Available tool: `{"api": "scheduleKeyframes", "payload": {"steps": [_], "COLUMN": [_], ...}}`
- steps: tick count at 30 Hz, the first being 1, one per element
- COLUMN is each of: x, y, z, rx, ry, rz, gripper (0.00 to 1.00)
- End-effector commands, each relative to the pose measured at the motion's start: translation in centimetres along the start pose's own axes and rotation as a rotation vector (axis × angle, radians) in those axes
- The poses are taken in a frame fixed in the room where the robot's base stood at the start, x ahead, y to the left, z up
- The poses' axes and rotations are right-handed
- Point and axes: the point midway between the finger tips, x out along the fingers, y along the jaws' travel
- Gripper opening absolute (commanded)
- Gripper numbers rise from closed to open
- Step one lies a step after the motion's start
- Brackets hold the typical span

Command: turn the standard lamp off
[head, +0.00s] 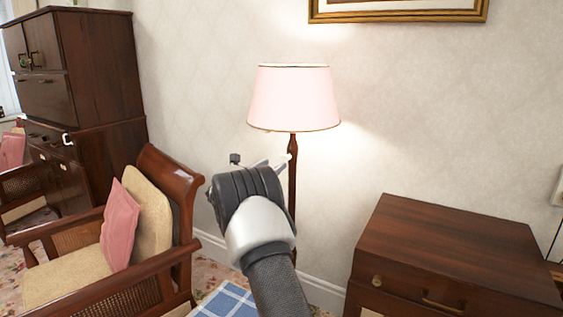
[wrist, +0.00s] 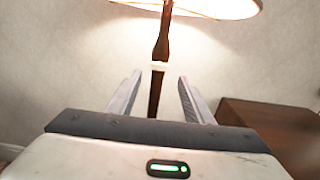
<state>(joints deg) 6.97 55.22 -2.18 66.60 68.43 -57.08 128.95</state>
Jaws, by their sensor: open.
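The standard lamp stands against the wall, with a pale pink shade (head: 294,98) and a dark wooden pole (head: 292,185). The shade is bright and light falls on the wall around it, so the lamp is on. In the wrist view the pole (wrist: 162,38) runs down from the lit shade (wrist: 215,7). In the head view my gripper (head: 262,160) is below the shade, and my arm hides the lower pole.
A wooden armchair (head: 178,182) with a pink cushion (head: 119,226) stands at left. A dark wooden cabinet (head: 455,245) stands at right. A tall dark cupboard (head: 103,70) is at the back left. A blue checked cloth (head: 226,300) lies below my arm.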

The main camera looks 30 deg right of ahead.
Motion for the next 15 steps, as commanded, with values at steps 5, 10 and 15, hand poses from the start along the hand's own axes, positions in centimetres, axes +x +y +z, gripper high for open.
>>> {"api": "scheduleKeyframes", "payload": {"steps": [5, 10, 15], "x": [3.9, 6.0, 6.9], "y": [-0.1, -0.1, 0.0], "z": [-0.1, -0.1, 0.0], "rx": [0.0, 0.0, -0.001], "ry": [-0.001, 0.0, 0.0], "rz": [-0.002, -0.002, 0.001], "gripper": [0.47, 0.47, 0.47]}}
